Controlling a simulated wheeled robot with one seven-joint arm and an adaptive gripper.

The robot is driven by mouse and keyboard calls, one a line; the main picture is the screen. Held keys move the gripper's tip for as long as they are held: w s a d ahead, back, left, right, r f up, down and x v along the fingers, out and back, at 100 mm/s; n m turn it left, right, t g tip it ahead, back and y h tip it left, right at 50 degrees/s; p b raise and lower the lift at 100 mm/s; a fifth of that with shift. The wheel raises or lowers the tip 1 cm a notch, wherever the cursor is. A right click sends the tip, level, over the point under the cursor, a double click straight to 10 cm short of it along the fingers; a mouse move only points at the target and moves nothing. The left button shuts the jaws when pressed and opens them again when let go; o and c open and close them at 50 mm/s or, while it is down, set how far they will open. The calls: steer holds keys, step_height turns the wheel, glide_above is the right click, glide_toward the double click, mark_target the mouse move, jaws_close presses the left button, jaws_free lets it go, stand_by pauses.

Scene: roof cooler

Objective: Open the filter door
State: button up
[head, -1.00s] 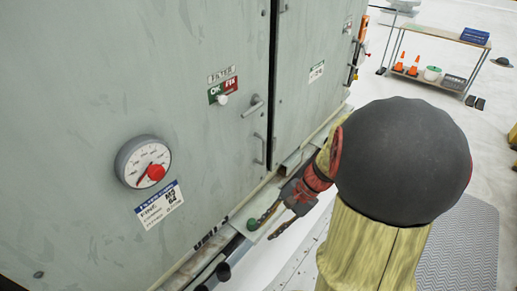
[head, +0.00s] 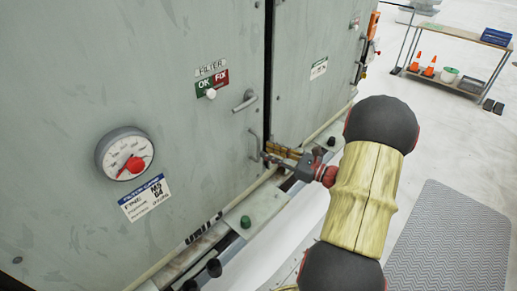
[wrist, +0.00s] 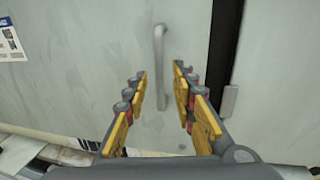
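Below the latch is a thin vertical pull handle (head: 254,146). My gripper (head: 270,157) is at the pull handle's right side in the head view. In the wrist view, my gripper (wrist: 158,88) is open, its yellow-padded fingers apart. The pull handle (wrist: 159,60) stands between and beyond them; I cannot tell whether they touch it.
A gauge (head: 125,155) and an OK/FIX sign (head: 212,85) are on the door. A neighbouring panel (head: 312,70) lies right of the dark gap. Pipes and a ledge (head: 255,205) run below.

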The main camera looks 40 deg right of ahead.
mark_target(258, 159)
steer(key=x, duration=0.5)
steer(key=shift+b, duration=0.35)
steer(key=c, duration=0.3)
jaws_close()
